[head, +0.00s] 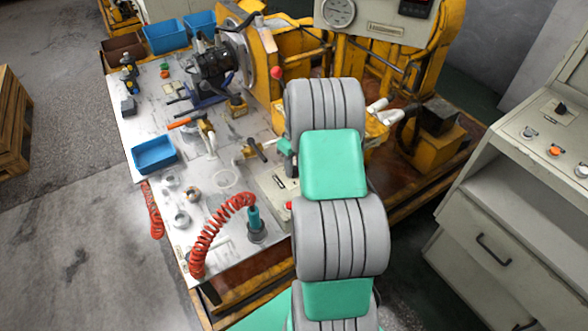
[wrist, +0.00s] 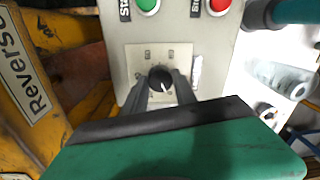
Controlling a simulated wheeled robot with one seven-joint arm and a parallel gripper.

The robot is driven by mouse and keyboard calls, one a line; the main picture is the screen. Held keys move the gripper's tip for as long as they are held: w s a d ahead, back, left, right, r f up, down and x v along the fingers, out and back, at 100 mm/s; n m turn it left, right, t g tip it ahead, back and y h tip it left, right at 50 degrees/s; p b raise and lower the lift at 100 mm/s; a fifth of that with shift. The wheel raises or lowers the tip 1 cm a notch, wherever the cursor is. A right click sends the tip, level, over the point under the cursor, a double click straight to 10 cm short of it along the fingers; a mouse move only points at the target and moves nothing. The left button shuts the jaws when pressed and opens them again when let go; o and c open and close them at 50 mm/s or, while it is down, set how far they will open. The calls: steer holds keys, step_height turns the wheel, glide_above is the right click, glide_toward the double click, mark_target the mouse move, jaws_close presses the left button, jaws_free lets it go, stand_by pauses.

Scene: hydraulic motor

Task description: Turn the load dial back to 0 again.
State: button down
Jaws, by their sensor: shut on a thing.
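The load dial (wrist: 161,77) is a round black knob with a white mark on a pale plate, in the wrist view. The mark points downward in the picture. Two small labels on the plate above it are too blurred to read. My gripper (wrist: 162,88) has its two dark fingers on either side of the dial and is shut on it. In the head view my grey and green arm covers the dial and the fingertips. Part of the light control panel (head: 283,184) shows left of the arm.
A green start button (wrist: 148,5) and a red button (wrist: 219,5) sit on the panel near the dial. A yellow frame (wrist: 30,90) stands close at left. The workbench (head: 215,245) holds a red coiled hose (head: 213,225), a blue bin (head: 153,154) and loose parts.

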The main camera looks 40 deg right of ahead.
steer(key=shift+n, duration=0.6)
steer(key=shift+r, duration=0.1)
steer(key=c, duration=1)
jaws_free()
steer(key=r, duration=0.4)
steer(key=r+b, duration=0.1)
steer(key=r, duration=0.2)
steer(key=shift+d+r, duration=0.2)
steer(key=shift+r, duration=0.15)
